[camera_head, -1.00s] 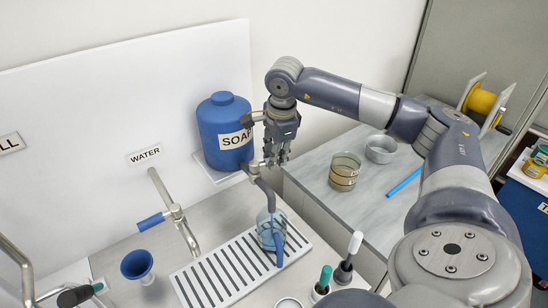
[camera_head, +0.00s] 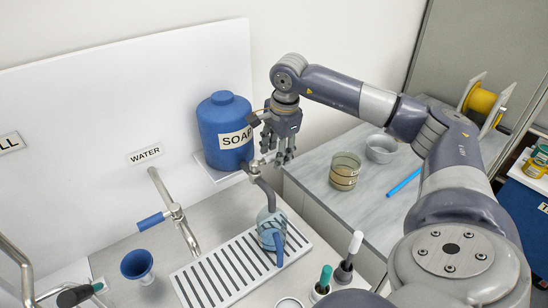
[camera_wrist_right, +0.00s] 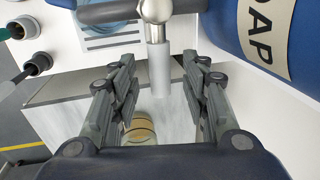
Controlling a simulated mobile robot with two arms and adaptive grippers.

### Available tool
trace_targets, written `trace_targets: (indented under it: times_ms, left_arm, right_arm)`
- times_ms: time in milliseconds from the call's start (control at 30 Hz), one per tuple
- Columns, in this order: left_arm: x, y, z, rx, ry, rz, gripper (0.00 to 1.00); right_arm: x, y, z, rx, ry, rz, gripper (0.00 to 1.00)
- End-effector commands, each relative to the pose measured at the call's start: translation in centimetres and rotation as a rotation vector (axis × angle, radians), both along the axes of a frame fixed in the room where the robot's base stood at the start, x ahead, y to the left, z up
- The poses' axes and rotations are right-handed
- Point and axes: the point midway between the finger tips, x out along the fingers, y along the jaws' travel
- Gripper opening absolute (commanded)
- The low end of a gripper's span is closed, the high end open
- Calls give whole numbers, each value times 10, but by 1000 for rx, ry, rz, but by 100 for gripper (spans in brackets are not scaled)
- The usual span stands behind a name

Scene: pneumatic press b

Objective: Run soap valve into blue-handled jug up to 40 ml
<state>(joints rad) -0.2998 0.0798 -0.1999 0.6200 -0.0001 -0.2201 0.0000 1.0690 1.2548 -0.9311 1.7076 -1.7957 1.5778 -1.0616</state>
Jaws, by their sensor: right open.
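The blue soap tank (camera_head: 221,122) stands on a white shelf against the wall. Its grey soap valve (camera_head: 254,170) has a spout curving down toward the blue-handled jug (camera_head: 267,222). The clear bluish jug stands upright on the slatted drain tray (camera_head: 199,273), its blue handle facing front. Its liquid level cannot be read. My right gripper (camera_head: 278,157) is open beside the valve, at its right. In the right wrist view, the pale grey valve lever (camera_wrist_right: 159,68) lies between the spread fingers (camera_wrist_right: 160,72), with gaps on both sides. My left gripper is not in view.
The water tap (camera_head: 176,212) with a blue lever is left of the tray. A blue funnel (camera_head: 137,264) sits on the counter. Pens in holders (camera_head: 346,266) stand front right. An amber glass jar (camera_head: 345,171) and a grey bowl (camera_head: 381,149) stand on the side counter.

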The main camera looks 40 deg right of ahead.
Motion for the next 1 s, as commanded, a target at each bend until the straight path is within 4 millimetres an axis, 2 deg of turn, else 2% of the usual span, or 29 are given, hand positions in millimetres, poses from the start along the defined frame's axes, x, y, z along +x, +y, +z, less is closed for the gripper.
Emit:
trace_targets:
  times_ms: [1000]
  left_arm:
    - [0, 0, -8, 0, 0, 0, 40]
  right_arm:
    - [-12, -59, 0, 0, 0, -1, 42]
